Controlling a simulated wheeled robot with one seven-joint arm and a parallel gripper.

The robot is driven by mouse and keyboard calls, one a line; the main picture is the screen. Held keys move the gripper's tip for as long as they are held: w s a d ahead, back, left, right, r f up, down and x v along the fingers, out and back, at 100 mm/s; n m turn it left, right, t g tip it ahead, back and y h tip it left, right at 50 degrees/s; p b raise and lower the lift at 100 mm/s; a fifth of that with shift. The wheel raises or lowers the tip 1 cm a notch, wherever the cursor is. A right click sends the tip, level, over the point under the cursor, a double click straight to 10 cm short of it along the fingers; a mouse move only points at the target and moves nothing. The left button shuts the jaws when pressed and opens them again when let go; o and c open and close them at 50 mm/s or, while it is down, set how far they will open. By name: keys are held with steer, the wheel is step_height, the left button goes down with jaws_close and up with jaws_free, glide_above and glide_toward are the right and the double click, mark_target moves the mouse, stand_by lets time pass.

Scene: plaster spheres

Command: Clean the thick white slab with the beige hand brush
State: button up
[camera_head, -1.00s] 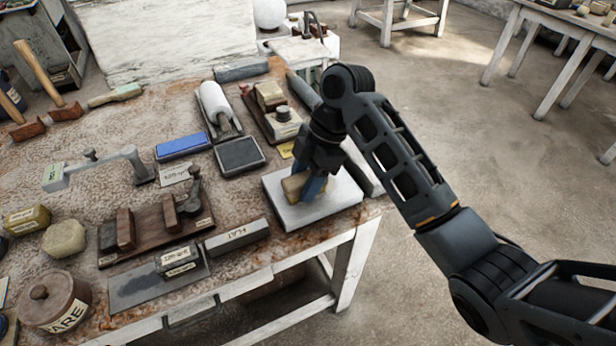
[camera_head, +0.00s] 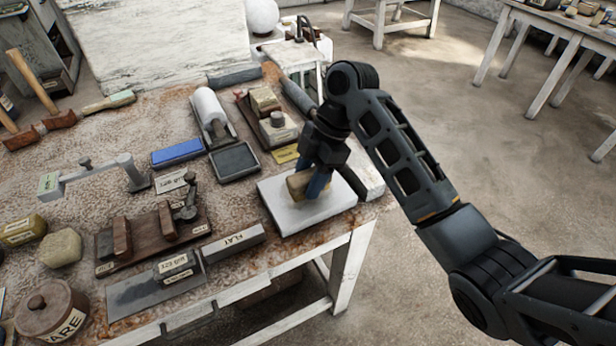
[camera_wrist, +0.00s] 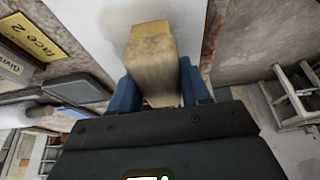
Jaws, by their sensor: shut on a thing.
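The thick white slab (camera_head: 283,214) lies flat at the front right corner of the worktable. The beige hand brush (camera_head: 298,184) is in my gripper (camera_head: 315,183), low over the middle of the slab. In the wrist view the brush (camera_wrist: 152,62) sits between the two blue fingers of my gripper (camera_wrist: 158,92), with the white slab (camera_wrist: 100,25) behind it. My gripper is shut on the brush. The brush appears to touch the slab, but its underside is hidden.
A pale block (camera_head: 362,180) stands close at the slab's right. The table's front edge is just below the slab.

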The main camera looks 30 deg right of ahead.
steer(key=shift+f+b, duration=0.45)
steer(key=shift+f, duration=0.25)
steer(key=shift+d, duration=0.15)
steer(key=shift+d+r, duration=0.15)
steer(key=shift+d, duration=0.8)
steer(key=shift+a, duration=0.1)
steer(key=shift+a+p, duration=0.5)
steer(key=shift+a, duration=1.6)
